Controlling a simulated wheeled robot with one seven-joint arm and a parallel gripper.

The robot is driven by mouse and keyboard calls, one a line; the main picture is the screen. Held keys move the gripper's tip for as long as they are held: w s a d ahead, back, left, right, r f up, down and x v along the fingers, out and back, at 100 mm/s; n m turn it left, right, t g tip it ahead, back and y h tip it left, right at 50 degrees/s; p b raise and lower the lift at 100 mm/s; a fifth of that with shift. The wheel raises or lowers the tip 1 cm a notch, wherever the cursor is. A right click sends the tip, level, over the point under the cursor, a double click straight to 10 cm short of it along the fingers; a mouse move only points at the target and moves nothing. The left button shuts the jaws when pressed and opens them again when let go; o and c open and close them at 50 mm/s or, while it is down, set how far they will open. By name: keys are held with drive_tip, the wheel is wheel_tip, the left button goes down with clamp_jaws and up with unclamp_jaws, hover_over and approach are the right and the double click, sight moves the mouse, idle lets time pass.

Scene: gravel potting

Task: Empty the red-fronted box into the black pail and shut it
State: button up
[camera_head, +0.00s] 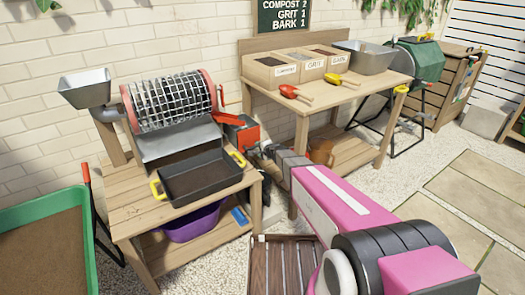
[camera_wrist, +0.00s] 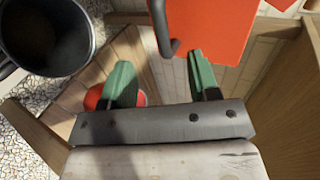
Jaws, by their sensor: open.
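The red-fronted box (camera_head: 243,134) is at the right end of the left bench, beside the drum sieve. Its red front (camera_wrist: 212,25) fills the top of the wrist view, with a dark curved handle (camera_wrist: 165,38) at its left edge. My gripper (camera_wrist: 162,75) is open, its two green fingers apart with nothing between them, just short of the red front. In the head view my gripper (camera_head: 268,154) is near the box, partly hidden by my arm. The black pail (camera_wrist: 45,38) shows at the top left of the wrist view, its dark inside visible. I cannot see into the box.
A black tray (camera_head: 200,178) with yellow handles lies on the left bench, below the drum sieve (camera_head: 170,100). The right bench (camera_head: 345,93) carries labelled bins and scoops. A slatted wooden surface (camera_head: 285,268) is at the front. Paving at the right is clear.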

sight(254, 147)
drive_tip(key=x, duration=0.7)
idle(0.3)
drive_tip(key=shift+w+a, duration=0.1)
idle(0.3)
clamp_jaws()
